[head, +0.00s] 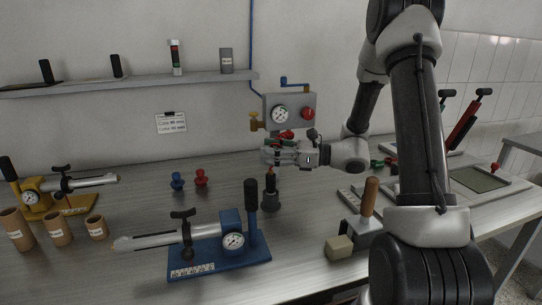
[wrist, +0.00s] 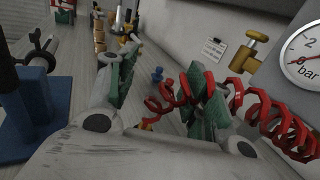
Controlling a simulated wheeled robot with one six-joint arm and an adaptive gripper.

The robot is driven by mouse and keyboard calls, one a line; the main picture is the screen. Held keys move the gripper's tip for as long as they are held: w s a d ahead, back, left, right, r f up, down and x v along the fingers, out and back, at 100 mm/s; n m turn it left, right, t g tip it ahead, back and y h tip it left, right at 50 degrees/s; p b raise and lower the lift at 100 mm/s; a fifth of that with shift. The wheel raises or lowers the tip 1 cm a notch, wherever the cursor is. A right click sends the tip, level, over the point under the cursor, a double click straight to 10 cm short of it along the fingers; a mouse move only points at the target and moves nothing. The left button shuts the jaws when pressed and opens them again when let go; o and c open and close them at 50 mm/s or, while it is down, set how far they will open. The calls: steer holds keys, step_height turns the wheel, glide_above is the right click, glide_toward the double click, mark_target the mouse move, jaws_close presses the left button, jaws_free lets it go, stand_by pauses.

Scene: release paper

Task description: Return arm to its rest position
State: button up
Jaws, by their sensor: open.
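My gripper (head: 270,155) points left, above the bench and in front of the grey gauge box (head: 290,100). In the wrist view my gripper (wrist: 163,92) has its two green-padded fingers spread apart, with no held object visible between them. A red coiled hose (wrist: 265,105) passes by the right finger; I cannot tell whether it touches. In the head view, a small dark post with an orange-brown tip (head: 270,190) stands below the gripper.
A blue gauge pump (head: 205,255) stands at the front, a yellow one (head: 45,200) at the left by several cardboard tubes (head: 57,231). Blue (head: 177,181) and red (head: 201,177) knobs stand mid-bench. A wooden-handled tool (head: 368,205) is near my arm. A shelf (head: 130,82) runs along the wall.

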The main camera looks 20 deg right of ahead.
steer(key=shift+s+a+r, duration=0.15)
steer(key=shift+s, duration=0.15)
steer(key=s+a+r+n+g+h, duration=0.1)
steer(key=s+n+g+h, duration=0.25)
steer(key=s+n, duration=0.4)
steer(key=s+r+n+g+h, duration=0.2)
steer(key=s+n+g, duration=0.2)
steer(key=s, duration=0.6)
steer(key=s+d+r+n+t+h, duration=0.2)
steer(key=s+d+n+h, duration=0.3)
steer(key=d, duration=0.3)
steer(key=s+d+r+n+t+h, duration=0.2)
steer(key=s+d+n+h, duration=0.3)
steer(key=d, duration=0.3)
steer(key=shift+n+h, duration=0.35)
steer(key=shift+n, duration=0.5)
steer(key=shift+r, duration=0.1)
